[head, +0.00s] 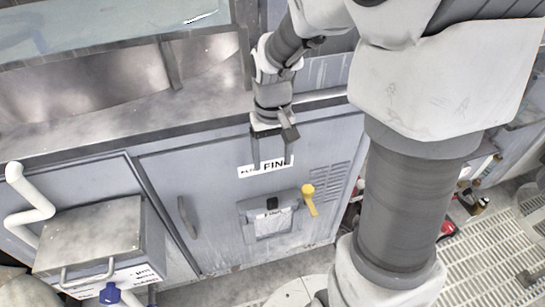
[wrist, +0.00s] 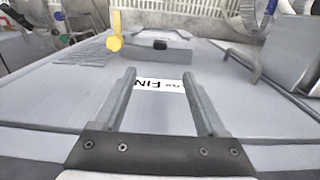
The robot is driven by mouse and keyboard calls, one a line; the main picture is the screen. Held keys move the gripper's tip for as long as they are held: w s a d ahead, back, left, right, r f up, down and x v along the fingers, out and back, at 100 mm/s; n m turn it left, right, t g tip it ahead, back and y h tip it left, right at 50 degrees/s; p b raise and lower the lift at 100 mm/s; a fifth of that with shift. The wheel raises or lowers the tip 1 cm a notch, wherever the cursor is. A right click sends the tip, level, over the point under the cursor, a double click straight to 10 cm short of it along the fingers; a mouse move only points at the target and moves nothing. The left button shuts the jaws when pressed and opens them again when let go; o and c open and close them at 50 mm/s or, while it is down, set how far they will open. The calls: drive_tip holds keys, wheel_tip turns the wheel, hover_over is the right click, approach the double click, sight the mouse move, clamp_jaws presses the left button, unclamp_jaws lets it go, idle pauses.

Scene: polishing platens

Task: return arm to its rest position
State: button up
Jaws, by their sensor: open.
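My gripper (head: 272,165) hangs from my arm in front of the grey cabinet door (head: 190,165). Its two fingers are apart with nothing between them. In the head view one finger partly covers this label (head: 247,171). Whether the fingertips touch the door cannot be told.
A yellow handle (head: 309,200) and a small framed panel (head: 272,222) are on the door below my gripper. A grey metal box (head: 92,235) stands at the lower left by a white pipe (head: 28,205). A counter edge (head: 120,130) runs above the door. Grated floor (head: 490,255) lies at right.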

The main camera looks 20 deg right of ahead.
drive_tip(key=shift+r, duration=0.1)
drive_tip(key=s+r+t, duration=0.6)
drive_tip(key=s+r, duration=0.7)
drive_tip(key=r, duration=0.1)
wheel_tip(320, 180, up, 16)
drive_tip(key=p, duration=1.6)
drive_tip(key=shift+s+r, duration=0.15)
drive_tip(key=shift+s, duration=0.25)
